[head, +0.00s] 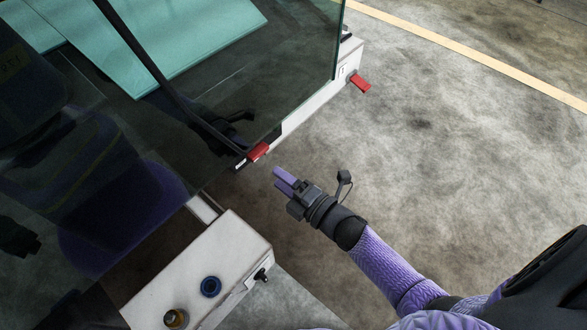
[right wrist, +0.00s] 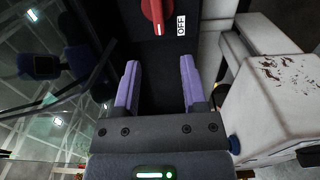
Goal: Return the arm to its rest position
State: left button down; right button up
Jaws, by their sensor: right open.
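My right gripper (head: 284,179) is open and empty in the head view, its arm reaching in from the lower right. Its two purple fingers also show in the right wrist view (right wrist: 159,80), spread apart with nothing between them. A red handle (head: 258,151) at the lower corner of the glass cab lies just beyond the fingertips, apart from them. In the right wrist view a red rotary knob (right wrist: 157,12) beside a white OFF label sits ahead of the fingers, partly cut off by the top edge. My left gripper is not in view.
Dark glass panels (head: 290,60) fill the upper left and carry reflections. Another red handle (head: 360,83) juts out further back. The concrete floor (head: 430,150) at right is clear.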

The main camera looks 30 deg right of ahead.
jog(key=shift+p+v, duration=0.3)
jog(key=shift+v, duration=1.15)
